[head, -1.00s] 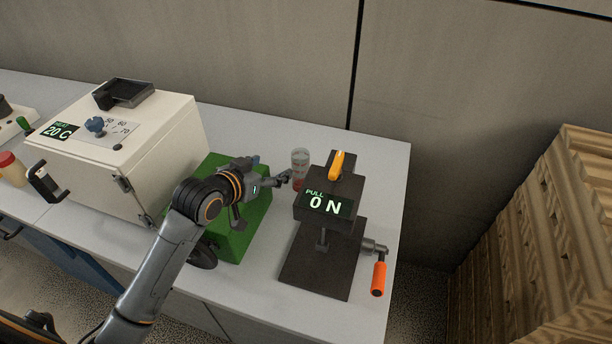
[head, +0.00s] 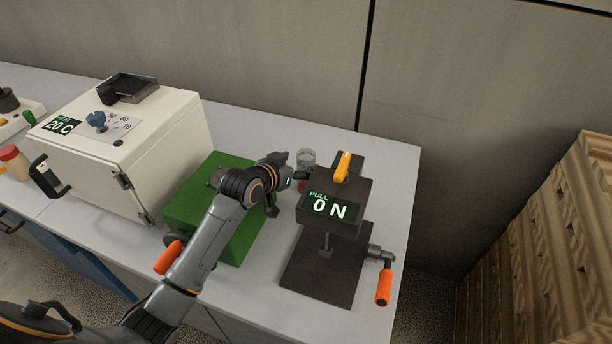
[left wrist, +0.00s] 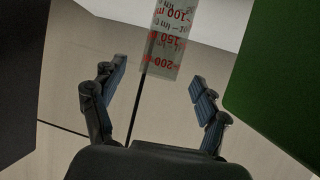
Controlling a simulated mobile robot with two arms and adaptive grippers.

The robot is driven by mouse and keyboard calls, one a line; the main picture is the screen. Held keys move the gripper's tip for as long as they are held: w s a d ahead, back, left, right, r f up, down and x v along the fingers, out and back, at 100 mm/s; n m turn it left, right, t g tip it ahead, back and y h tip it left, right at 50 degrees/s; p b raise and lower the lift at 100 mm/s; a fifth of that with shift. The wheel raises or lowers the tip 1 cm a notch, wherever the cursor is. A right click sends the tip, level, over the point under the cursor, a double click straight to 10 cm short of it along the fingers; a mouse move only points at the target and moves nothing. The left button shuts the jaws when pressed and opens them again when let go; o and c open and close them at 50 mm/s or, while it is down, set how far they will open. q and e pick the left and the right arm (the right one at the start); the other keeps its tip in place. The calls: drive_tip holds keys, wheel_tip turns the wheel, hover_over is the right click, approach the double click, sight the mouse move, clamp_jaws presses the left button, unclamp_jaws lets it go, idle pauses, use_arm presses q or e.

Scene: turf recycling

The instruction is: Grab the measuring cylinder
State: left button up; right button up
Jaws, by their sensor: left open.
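The measuring cylinder (head: 306,158) is clear with red markings and stands on the bench behind the black force tester. Its lower part is partly hidden in the head view. In the left wrist view the cylinder (left wrist: 170,36) shows upside down at the top, with red graduations. My left gripper (head: 289,190) is open, close to the cylinder, between the green machine and the force tester. In the left wrist view its open fingers (left wrist: 157,88) frame the space short of the cylinder, which is not between the fingertips. My right gripper is not in view.
The black force tester (head: 337,197) reads 0 N and has an orange crank (head: 384,287) at right. The green machine (head: 205,198) lies under my left arm. A white heating box (head: 150,150) stands left. Stacked wood (head: 550,240) is at right.

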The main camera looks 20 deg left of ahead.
use_arm(q)
drive_tip(key=shift+p+x, duration=0.4)
drive_tip(key=shift+x, duration=2.1)
drive_tip(key=shift+r, duration=0.1)
drive_tip(key=shift+c, duration=0.6)
clamp_jaws()
